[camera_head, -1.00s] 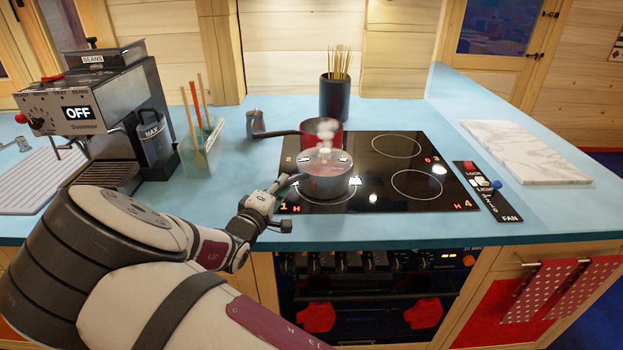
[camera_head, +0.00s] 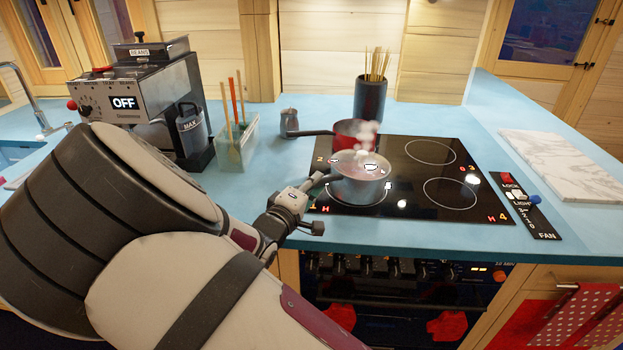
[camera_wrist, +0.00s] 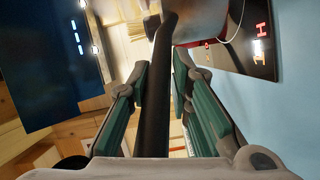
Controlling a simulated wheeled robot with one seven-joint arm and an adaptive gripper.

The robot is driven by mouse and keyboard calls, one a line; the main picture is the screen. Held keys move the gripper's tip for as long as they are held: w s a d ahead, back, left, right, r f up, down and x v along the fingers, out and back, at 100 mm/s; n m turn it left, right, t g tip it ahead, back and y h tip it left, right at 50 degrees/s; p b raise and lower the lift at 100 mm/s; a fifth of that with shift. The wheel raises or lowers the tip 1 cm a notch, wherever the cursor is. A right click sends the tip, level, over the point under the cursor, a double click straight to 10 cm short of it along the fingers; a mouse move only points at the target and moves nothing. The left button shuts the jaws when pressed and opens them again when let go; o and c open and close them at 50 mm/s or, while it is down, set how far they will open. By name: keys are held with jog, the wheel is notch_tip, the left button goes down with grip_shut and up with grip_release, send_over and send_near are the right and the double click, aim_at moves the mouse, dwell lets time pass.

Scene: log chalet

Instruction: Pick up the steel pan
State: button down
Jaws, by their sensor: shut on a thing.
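The steel pan (camera_head: 359,186) is at the front left ring of the hob, with steam above it. Whether its base touches the glass I cannot tell. Its dark handle (camera_wrist: 157,100) runs toward my arm. My gripper (camera_head: 309,188) is at the handle, left of the pan body. In the wrist view, the green-padded fingers of my gripper (camera_wrist: 162,78) lie on either side of the handle, shut on it. Part of the pan body (camera_wrist: 202,22) shows beyond the fingertips.
A red pan (camera_head: 347,131) with a dark handle stands close behind, on the back left ring. A black pot of sticks (camera_head: 370,100) is behind the hob. The coffee machine (camera_head: 140,105) and a clear holder (camera_head: 236,142) are left. The right rings of the hob (camera_head: 430,178) are empty.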

jog(key=s+d+r, duration=0.1)
jog(key=s+d, duration=0.1)
jog(key=s, duration=0.9)
jog(key=shift+s+r+p, duration=0.15)
jog(key=shift+r+p, duration=0.15)
jog(key=shift+p, duration=0.15)
jog(key=shift+d, duration=0.1)
